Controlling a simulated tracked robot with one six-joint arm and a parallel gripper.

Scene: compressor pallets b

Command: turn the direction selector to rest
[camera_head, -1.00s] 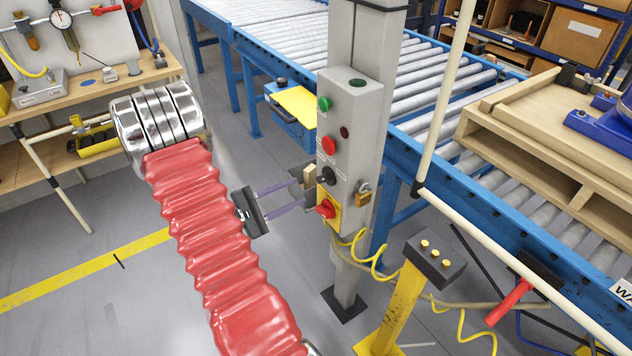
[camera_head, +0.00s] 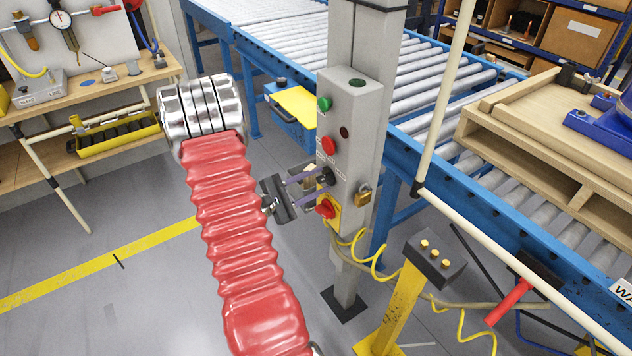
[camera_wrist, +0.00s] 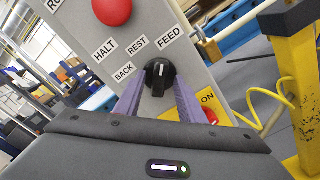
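The direction selector is a black knob (camera_wrist: 159,77) on the grey control post (camera_head: 352,130), with the labels BACK, REST and FEED around it. Its white mark seems to point up toward FEED in the wrist view. In the head view the knob (camera_head: 327,176) sits below the red button and above the red switch. My gripper (camera_wrist: 159,88) is open, with one purple finger on each side of the knob. In the head view my gripper (camera_head: 321,183) reaches the post's front from the left. Whether the fingers touch the knob I cannot tell.
A red HALT button (camera_wrist: 112,10) is above the selector. A red rotary switch (camera_head: 326,208) on a yellow plate is just below, near a brass padlock (camera_head: 363,194). A yellow pedestal (camera_head: 400,300) and cables stand at lower right. The roller conveyor (camera_head: 440,80) runs behind.

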